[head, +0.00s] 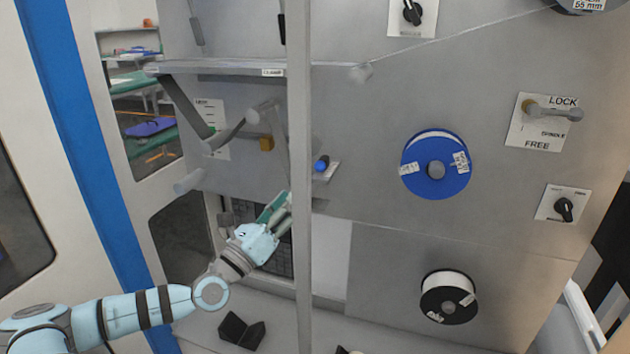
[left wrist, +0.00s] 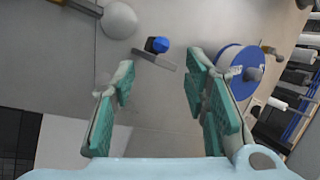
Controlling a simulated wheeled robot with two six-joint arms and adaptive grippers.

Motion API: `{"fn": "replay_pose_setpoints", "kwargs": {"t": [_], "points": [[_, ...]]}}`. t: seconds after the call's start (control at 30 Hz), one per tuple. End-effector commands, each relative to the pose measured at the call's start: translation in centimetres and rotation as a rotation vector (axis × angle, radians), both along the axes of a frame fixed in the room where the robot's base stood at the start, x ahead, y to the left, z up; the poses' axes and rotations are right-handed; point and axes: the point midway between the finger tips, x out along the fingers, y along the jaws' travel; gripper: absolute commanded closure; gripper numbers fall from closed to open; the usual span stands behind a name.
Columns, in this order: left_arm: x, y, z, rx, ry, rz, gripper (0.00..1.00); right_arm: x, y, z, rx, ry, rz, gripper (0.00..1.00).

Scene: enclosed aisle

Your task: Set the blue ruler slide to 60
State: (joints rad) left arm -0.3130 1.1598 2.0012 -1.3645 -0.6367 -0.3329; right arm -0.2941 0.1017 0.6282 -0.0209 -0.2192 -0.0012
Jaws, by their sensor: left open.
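The blue slide (head: 321,164) sits on a small pale ruler plate (head: 329,173) on the grey panel, just right of the vertical post. It also shows in the left wrist view as a blue knob (left wrist: 157,45) on a narrow grey strip (left wrist: 155,61). The ruler's numbers are too small to read. My left gripper (head: 278,203) is below and left of the slide, partly behind the post. In the left wrist view its green-padded fingers (left wrist: 160,78) are apart with nothing between them; the slide lies ahead, apart from them. My right gripper is not in view.
The vertical post (head: 300,120) stands in front of the panel. A blue spool (head: 462,180) and a black-rimmed white spool (head: 449,297) are mounted to the right. A lock lever (head: 552,112) and a rotary knob (head: 564,208) are farther right. Rollers (head: 190,181) stick out at left.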

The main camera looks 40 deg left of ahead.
Motion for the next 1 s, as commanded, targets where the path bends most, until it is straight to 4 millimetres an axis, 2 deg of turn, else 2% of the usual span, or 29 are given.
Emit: {"fn": "replay_pose_setpoints", "kwargs": {"t": [0.07, 0.2, 0.4, 0.57, 0.8, 0.83, 1.0], "points": [[1.7, 0.0, 0.8, -0.009, -0.015, -0.006, 0.59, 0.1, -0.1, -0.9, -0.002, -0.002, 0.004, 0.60], [5.0, 0.2, 2.6, -0.012, -0.009, -0.001, 0.59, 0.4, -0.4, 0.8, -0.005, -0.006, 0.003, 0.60], [8.3, 0.3, 3.6, -0.008, -0.004, -0.001, 0.59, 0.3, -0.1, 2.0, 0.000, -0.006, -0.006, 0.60], [9.4, 0.2, 3.8, -0.005, -0.001, -0.004, 0.59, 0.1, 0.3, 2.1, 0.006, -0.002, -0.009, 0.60], [9.6, 0.2, 3.7, -0.005, 0.000, -0.004, 0.59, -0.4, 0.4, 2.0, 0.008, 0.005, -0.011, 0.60], [9.6, 0.2, 3.7, -0.005, 0.000, -0.004, 0.60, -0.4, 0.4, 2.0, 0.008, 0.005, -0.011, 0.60], [9.6, 0.2, 3.7, -0.004, 0.000, -0.005, 0.88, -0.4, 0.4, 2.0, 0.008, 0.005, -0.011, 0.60]]}}
